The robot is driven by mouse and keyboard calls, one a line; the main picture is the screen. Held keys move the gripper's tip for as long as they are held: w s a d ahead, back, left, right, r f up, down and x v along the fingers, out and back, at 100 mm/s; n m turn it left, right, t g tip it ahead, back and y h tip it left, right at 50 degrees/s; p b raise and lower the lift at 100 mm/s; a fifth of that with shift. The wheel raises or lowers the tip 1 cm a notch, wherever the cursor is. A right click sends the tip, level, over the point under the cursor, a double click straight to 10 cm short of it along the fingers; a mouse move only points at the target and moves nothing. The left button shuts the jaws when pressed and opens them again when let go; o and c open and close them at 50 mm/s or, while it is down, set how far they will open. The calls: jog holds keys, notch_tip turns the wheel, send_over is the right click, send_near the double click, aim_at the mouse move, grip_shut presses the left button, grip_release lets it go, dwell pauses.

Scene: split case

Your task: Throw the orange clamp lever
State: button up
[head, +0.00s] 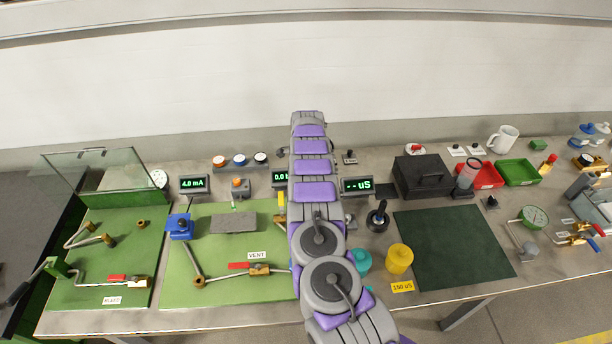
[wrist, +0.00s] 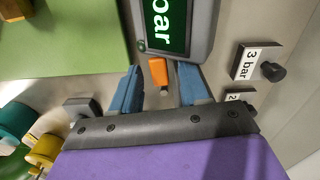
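In the wrist view, a small orange lever (wrist: 158,72) stands below the bar display (wrist: 168,22). My gripper (wrist: 158,82) has two blue fingers spread apart, one on each side of the lever. A gap shows between each finger and the lever, and nothing is held. I cannot tell how deep the lever sits between the fingers. In the head view my arm covers this spot, so the lever and my gripper are hidden there.
Beside the lever are a "3 bar" tag (wrist: 249,61) and a black knob (wrist: 272,71).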

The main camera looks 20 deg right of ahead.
notch_tip(320, 180, up, 17)
jog(key=p, duration=0.1)
jog(key=shift+r, duration=0.15)
dwell(0.5)
jog(key=shift+c, duration=0.2)
